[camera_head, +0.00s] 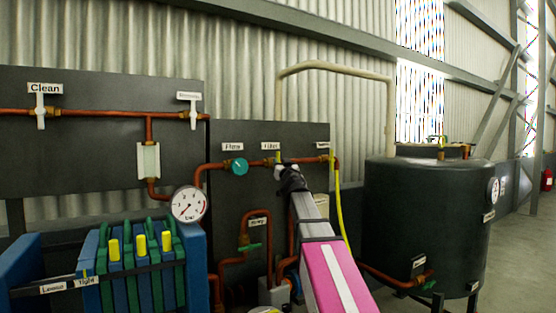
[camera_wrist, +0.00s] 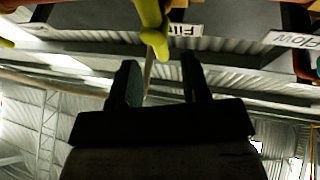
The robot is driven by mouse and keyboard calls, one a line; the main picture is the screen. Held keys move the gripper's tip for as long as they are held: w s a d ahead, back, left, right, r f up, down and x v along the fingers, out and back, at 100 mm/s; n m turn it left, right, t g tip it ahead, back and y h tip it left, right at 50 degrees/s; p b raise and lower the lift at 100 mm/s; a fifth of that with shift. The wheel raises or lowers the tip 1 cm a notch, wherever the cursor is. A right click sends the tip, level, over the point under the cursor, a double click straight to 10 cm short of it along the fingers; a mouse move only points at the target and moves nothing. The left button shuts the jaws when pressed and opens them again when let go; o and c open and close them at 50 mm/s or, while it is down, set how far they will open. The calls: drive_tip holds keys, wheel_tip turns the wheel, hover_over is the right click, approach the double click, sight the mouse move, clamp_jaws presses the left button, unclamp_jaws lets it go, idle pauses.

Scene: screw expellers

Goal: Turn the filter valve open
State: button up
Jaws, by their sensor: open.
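The filter valve's yellow lever (camera_wrist: 152,28) hangs beside the "Filter" label (camera_wrist: 185,30), which appears upside down in the wrist view. In the head view the label (camera_head: 270,146) is on the dark panel, with a sliver of the yellow lever (camera_head: 278,157) below it. The rest of the lever is hidden behind my gripper (camera_head: 284,170). In the wrist view my gripper (camera_wrist: 158,62) is open, its two dark fingers apart. The lever's tip appears in the gap at the fingertips; I cannot tell whether it touches them.
A teal flow valve (camera_head: 238,166) sits on the copper pipe to the left, near the "Flow" label (camera_head: 233,147). A pressure gauge (camera_head: 188,204), blue-green filter press (camera_head: 140,265) and dark tank (camera_head: 425,220) stand around.

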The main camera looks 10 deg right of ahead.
sight(278, 158)
drive_tip(key=x, duration=0.5)
drive_tip(key=shift+w, duration=0.15)
clamp_jaws()
